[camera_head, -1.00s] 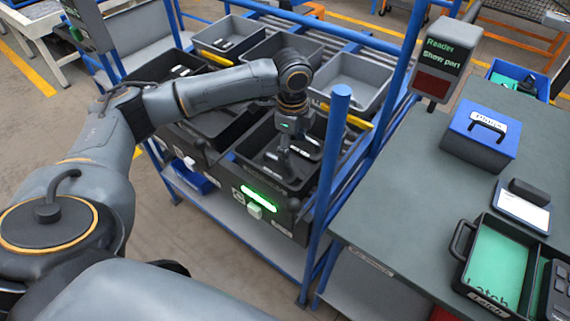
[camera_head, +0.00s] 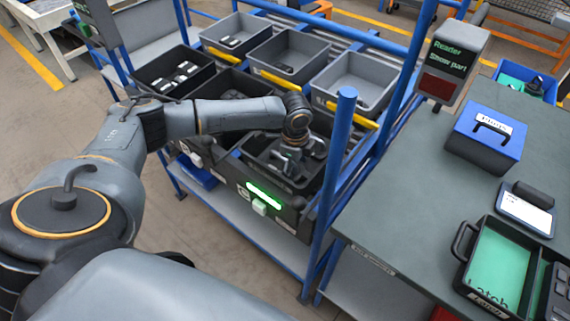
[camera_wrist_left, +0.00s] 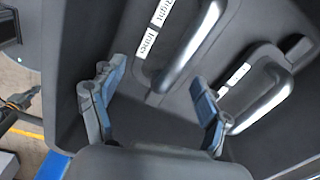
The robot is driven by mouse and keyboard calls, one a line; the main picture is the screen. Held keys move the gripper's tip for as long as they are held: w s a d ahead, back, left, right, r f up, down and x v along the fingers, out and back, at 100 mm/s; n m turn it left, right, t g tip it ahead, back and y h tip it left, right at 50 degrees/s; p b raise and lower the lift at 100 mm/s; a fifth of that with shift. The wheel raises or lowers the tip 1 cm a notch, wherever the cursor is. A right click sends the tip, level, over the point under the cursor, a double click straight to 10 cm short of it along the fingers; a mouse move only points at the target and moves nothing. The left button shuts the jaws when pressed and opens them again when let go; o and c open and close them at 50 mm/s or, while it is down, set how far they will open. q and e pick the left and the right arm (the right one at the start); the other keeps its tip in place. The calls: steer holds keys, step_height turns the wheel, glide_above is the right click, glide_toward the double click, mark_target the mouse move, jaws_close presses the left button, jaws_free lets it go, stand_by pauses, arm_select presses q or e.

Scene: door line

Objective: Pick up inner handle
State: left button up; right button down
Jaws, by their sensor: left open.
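A dark handle labelled "Right Inner" (camera_wrist_left: 190,52) lies in the black bin in the left wrist view. A second, similar handle (camera_wrist_left: 268,98) with a white label lies to its right; its label cannot be read. My left gripper (camera_wrist_left: 156,105) is open, its two blue-padded fingers apart. The near end of the labelled handle shows between the fingers; the second handle passes by the right finger. In the head view my left gripper (camera_head: 287,163) reaches down into the black bin (camera_head: 245,164), partly hiding the handles. My right gripper is not in view.
A green light (camera_head: 264,195) glows on the bin's front. Grey bins (camera_head: 358,82) stand behind, and a blue post (camera_head: 333,170) rises close to the right. The bench holds a blue box (camera_head: 485,135) and a black tray (camera_head: 463,255). A reader (camera_head: 445,65) stands above.

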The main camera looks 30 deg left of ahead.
arm_select(q)
steer(key=c, duration=1)
